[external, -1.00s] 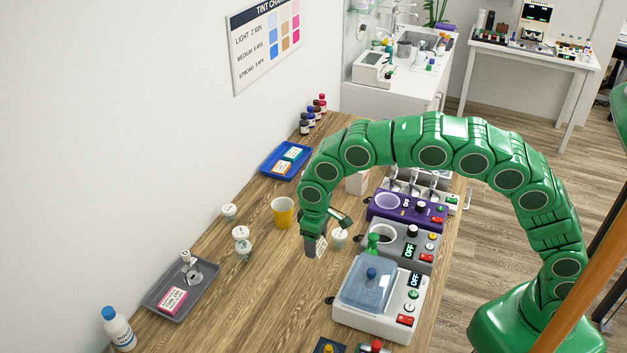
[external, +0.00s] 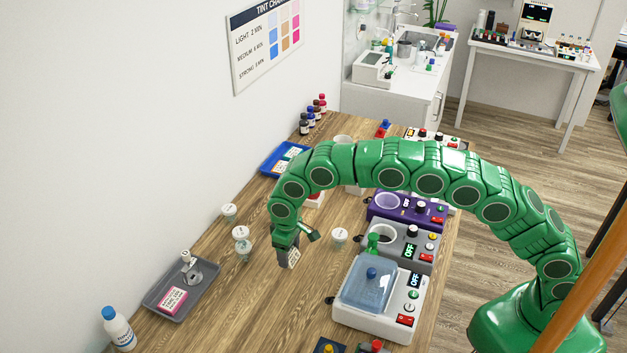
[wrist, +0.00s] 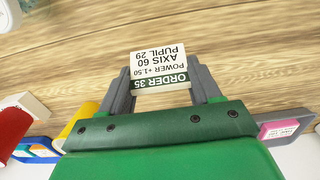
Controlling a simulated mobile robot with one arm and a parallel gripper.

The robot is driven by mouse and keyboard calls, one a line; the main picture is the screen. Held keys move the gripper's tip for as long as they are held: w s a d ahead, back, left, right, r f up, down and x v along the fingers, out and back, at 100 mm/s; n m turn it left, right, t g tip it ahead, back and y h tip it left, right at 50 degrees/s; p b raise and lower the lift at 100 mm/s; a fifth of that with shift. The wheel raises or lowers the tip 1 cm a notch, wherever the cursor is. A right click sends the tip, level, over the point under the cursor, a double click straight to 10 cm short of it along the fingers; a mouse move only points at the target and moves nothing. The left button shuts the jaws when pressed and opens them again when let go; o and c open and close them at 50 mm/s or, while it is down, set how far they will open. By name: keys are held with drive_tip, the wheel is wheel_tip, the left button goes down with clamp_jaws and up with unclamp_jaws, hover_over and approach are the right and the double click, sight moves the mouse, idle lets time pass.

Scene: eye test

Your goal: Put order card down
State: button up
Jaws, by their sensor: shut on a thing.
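The white order card (wrist: 160,60) has a green band reading "ORDER 35" and appears upside down in the wrist view. My gripper (wrist: 160,84) is shut on it, with a grey finger at either side. In the external view my gripper (external: 286,256) points down over the wooden table, left of the machine with the clear blue lid. The card (external: 294,258) shows at the fingertips. It looks above the wood, but I cannot tell the exact gap.
A grey tray (external: 197,284) with a pink card stands at the left, beside a bottle (external: 118,330). A blue tray (external: 270,167) lies farther back. Machines (external: 345,312) line the right side. Wood between grey tray and machines is clear.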

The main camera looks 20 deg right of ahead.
drive_tip(key=shift+w+a+f, duration=0.15)
drive_tip(key=shift+a+f, duration=0.1)
drive_tip(key=shift+f, duration=1.6)
drive_tip(key=shift+f, duration=0.1)
drive_tip(key=o, duration=1)
wheel_tip(320, 180, up, 12)
drive_tip(key=shift+r, duration=0.1)
